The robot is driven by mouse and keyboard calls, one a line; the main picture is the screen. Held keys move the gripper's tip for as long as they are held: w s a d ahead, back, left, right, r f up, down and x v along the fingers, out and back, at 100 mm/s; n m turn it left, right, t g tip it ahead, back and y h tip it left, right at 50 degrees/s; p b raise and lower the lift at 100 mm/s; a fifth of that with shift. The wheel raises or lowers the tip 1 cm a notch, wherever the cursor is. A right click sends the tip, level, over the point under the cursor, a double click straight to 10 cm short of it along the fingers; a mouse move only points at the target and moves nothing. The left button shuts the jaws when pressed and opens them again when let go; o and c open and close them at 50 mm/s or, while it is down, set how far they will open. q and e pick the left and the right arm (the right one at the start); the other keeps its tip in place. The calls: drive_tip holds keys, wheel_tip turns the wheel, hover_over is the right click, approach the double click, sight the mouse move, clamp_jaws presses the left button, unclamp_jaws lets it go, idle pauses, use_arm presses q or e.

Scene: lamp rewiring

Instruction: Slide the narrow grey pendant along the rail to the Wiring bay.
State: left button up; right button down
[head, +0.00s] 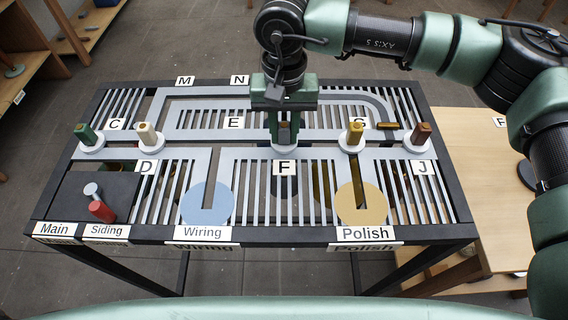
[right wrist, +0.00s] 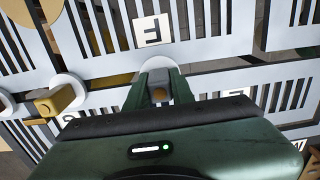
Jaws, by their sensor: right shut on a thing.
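My right gripper (head: 284,122) comes down from above onto the rail table near label F. It is shut on the narrow grey pendant (head: 285,133), whose pale round base (head: 285,150) stands on the long cross rail. In the right wrist view the pendant's grey-brown top (right wrist: 158,92) shows between the green fingers. The Wiring bay (head: 208,205) is a light blue disc with a slot at the front, left of the gripper. My left gripper is not in view.
On the same rail stand a green pendant (head: 85,135) and a cream one (head: 147,135) to the left, a yellow one (head: 355,135) and a brown one (head: 421,135) to the right. The Polish bay (head: 375,205) is a tan disc. A red-handled lever (head: 100,210) sits by Main and Siding.

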drive_tip(key=shift+a+f, duration=0.1)
drive_tip(key=shift+a+b, duration=0.8)
drive_tip(key=shift+a, duration=2)
drive_tip(key=shift+a+b, duration=0.45)
drive_tip(key=shift+a, duration=3.7)
drive_tip(key=shift+s, duration=0.1)
drive_tip(key=shift+s+f+b, duration=0.1)
drive_tip(key=shift+s+b, duration=0.25)
drive_tip(key=shift+s, duration=0.3)
drive_tip(key=s+b, duration=0.3)
drive_tip(key=s, duration=0.7)
drive_tip(key=shift+s+b, duration=0.4)
drive_tip(key=shift+s+d, duration=0.1)
drive_tip(key=shift+s, duration=0.8)
drive_tip(key=c, duration=1.1)
unclamp_jaws()
